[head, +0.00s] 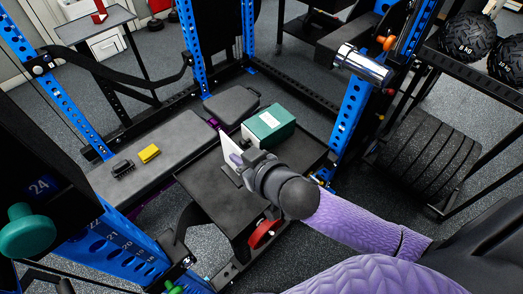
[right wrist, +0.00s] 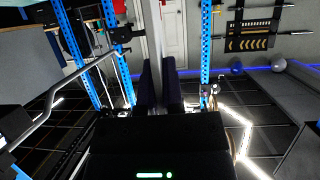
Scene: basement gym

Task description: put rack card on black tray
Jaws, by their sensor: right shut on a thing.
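The rack card (head: 230,150), a thin white card with a purple mark, stands upright in my right gripper (head: 236,164). The gripper is shut on it, hiding its lower right part. In the right wrist view the card (right wrist: 157,45) is a thin pale strip, edge-on between the dark fingers (right wrist: 160,92). The black tray (head: 205,190), a wide dark flat surface, lies below the card and gripper in the head view. The card appears held above it; the exact gap cannot be told. My left gripper is not in view.
A green box (head: 268,126) stands on the tray's far part. Left of the tray is a grey bench (head: 170,145) with a yellow block (head: 149,153) and a black brush-like item (head: 122,168). Blue rack posts (head: 352,115) stand around. The tray's near left part is bare.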

